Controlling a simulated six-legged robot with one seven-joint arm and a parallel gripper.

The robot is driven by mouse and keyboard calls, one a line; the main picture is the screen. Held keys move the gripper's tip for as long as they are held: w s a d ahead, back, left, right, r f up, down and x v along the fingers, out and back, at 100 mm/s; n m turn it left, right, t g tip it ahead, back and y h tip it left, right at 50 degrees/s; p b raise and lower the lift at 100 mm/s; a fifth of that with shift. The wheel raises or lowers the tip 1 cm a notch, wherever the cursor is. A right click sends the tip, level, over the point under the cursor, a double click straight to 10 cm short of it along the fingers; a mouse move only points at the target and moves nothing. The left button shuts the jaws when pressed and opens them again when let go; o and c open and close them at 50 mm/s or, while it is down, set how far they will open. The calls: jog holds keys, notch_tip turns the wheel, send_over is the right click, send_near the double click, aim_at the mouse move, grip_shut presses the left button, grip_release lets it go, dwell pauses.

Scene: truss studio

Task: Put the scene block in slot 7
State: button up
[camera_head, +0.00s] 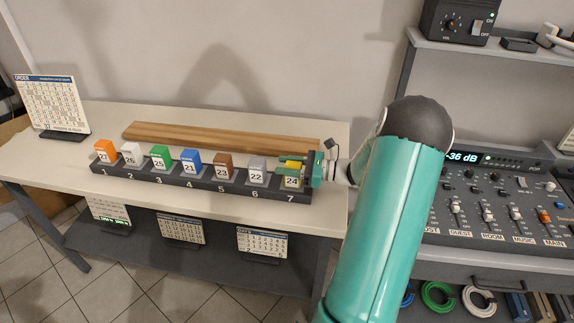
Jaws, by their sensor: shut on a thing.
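The dark slot rack (197,178) lies along the front of the table, with slots numbered 1 to 7 from left to right. My gripper (304,172) is at the rack's right end, shut on the yellow block (291,182) marked 24. The block is at slot 7; the fingers partly cover it, and I cannot tell whether it rests fully on the slot floor. The other slots hold an orange block 27 (105,150), a white block 26 (132,154), a green block 25 (160,157), a blue block 21 (191,162), a brown block 23 (223,166) and a grey block 22 (256,170).
A wooden plank (220,138) lies behind the rack on the table (60,167). An order calendar (52,105) stands at the left. Several calendars stand on the shelf below. A mixing console (500,205) is at the right, behind my arm.

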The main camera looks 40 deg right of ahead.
jog(key=o, duration=1)
jog(key=shift+f, duration=0.1)
jog(key=v, duration=1.2)
